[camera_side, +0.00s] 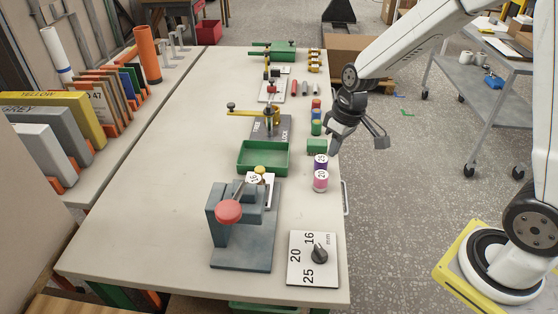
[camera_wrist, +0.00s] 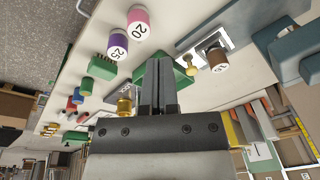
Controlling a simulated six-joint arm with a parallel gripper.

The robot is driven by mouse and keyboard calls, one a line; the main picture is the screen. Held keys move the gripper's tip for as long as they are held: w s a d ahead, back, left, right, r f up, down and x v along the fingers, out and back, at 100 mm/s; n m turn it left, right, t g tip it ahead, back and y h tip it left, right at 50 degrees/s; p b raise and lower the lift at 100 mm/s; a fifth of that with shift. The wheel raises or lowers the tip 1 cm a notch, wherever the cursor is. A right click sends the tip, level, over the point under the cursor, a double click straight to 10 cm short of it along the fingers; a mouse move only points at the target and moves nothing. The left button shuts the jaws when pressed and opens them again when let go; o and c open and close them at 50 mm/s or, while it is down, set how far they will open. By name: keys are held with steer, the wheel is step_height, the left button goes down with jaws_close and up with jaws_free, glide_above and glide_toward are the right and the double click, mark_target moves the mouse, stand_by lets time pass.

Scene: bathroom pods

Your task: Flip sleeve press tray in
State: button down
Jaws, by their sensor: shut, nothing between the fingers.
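The grey press (camera_side: 235,225) with a red-knobbed lever (camera_side: 229,211) stands at the near part of the bench. The green tray (camera_side: 285,157) lies just behind it; part of it shows behind my fingers in the wrist view (camera_wrist: 183,78). A purple sleeve marked 25 (camera_wrist: 117,46) and a pink sleeve marked 20 (camera_wrist: 138,22) stand upright near the bench's right edge. My gripper (camera_side: 333,149) is shut and empty, above the bench edge behind the purple sleeve.
A green block (camera_side: 316,146) and a row of small coloured cylinders (camera_side: 316,115) are close to my gripper. A dial panel (camera_side: 312,258) lies at the near right. A lock fixture (camera_side: 268,125) stands beyond the tray. The left half of the bench is clear.

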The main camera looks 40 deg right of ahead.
steer(key=w+d+f+n+y, duration=0.1)
steer(key=w+f+n+y, duration=0.1)
steer(key=w, duration=0.7)
steer(key=w+d+f+n+y, duration=0.1)
steer(key=w+n+y, duration=0.3)
steer(key=w, duration=0.6)
steer(key=shift+w+d+f, duration=0.25)
steer(key=shift+d+f, duration=0.1)
steer(key=shift+d, duration=0.35)
steer(key=shift+a, duration=0.1)
steer(key=shift+g, duration=0.3)
steer(key=x, duration=1)
steer(key=shift+s+a, duration=0.55)
steer(key=shift+a, duration=0.3)
steer(key=shift+s+a, duration=0.55)
steer(key=shift+a, duration=0.25)
